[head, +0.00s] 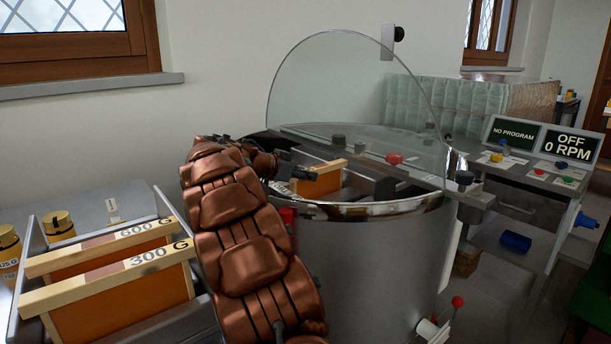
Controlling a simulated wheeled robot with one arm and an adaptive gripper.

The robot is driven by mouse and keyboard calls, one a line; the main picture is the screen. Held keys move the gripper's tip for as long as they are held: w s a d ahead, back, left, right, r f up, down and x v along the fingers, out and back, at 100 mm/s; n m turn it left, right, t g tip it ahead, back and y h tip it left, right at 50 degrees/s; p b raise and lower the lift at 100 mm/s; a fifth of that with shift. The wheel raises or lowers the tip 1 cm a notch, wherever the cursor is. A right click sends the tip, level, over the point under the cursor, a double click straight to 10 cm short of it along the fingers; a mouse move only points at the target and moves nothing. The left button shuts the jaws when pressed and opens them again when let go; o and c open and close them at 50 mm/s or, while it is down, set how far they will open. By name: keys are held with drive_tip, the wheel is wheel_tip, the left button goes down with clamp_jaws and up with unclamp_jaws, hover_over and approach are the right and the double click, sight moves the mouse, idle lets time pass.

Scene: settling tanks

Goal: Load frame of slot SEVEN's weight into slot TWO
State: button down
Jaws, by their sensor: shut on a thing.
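My copper arm reaches over the rim of a round steel drum (375,245). My gripper (298,173) is at the drum's open top, shut on the near end of a wooden frame (318,184) with an orange face. The frame sits low in the opening, its lower part hidden by the rim; I cannot tell which slot it is in or whether it is seated. No weight mark shows on it. Slot numbers are not readable.
A clear lid (355,85) stands raised behind the opening. A crossbar with dark knobs and a red knob (394,158) spans the drum. Brass weights (58,222) stand by the box. At right, a panel (565,147) reads OFF 0 RPM, another (512,135) NO PROGRAM.

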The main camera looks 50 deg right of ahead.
idle(0.9)
drive_tip(key=c, duration=0.8)
unclamp_jaws()
drive_tip(key=shift+c, duration=0.2)
drive_tip(key=shift+r, duration=5)
